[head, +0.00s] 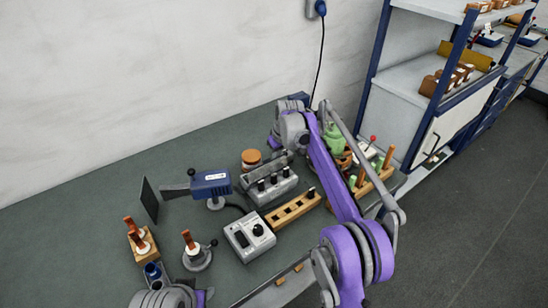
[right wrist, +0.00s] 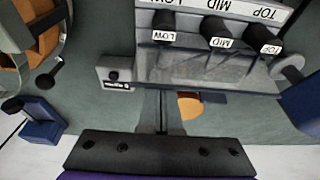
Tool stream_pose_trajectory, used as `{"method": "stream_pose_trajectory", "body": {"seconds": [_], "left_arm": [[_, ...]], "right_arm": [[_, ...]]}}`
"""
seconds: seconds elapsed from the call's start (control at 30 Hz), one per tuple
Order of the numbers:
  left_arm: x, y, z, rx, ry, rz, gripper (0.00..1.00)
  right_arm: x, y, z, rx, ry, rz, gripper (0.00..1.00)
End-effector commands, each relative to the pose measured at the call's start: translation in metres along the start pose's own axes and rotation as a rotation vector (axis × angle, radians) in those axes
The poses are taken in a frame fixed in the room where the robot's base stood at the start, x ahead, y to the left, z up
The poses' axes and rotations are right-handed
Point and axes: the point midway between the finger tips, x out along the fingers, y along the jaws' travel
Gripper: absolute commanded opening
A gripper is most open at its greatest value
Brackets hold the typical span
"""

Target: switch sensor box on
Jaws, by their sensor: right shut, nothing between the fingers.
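A small grey box (right wrist: 115,74) with a round black switch and a small unreadable label sits beside a grey rack in the right wrist view. It looks like the sensor box, but I cannot read its name or tell the switch state. In the head view my right arm and the rack hide it. My right gripper (right wrist: 162,118) is shut and empty, its fingers just beside the small box and apart from its switch. In the head view the right gripper is at the rack's back end, its fingertips mostly hidden. My left gripper does not show.
The grey rack (head: 258,190) holds black plugs labelled LOW, MID and TOP. A grey control box (head: 250,238), a wooden block (head: 293,211) and a blue instrument (head: 211,184) stand nearby. The wall is behind the bench. The bench's back left is bare.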

Motion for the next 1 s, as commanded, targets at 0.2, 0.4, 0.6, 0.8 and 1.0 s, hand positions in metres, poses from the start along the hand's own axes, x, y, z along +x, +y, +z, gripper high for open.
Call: {"method": "stream_pose_trajectory", "body": {"seconds": [0.2, 0.4, 0.6, 0.8, 1.0], "left_arm": [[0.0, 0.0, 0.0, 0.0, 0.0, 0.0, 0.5], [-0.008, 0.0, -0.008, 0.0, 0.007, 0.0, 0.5], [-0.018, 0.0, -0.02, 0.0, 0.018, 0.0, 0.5], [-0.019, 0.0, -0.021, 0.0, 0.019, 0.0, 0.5], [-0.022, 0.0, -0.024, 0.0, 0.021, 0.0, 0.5]], "right_arm": [[-0.001, 0.001, 0.0, 0.001, 0.0, 0.001, 0.0], [-0.018, 0.0, -0.003, 0.001, 0.002, 0.002, 0.0], [-0.06, -0.003, -0.004, 0.004, -0.001, 0.002, 0.0], [-0.103, -0.004, 0.0, 0.003, -0.001, 0.001, 0.0], [-0.132, -0.004, 0.003, 0.003, -0.001, 0.001, 0.0]]}}
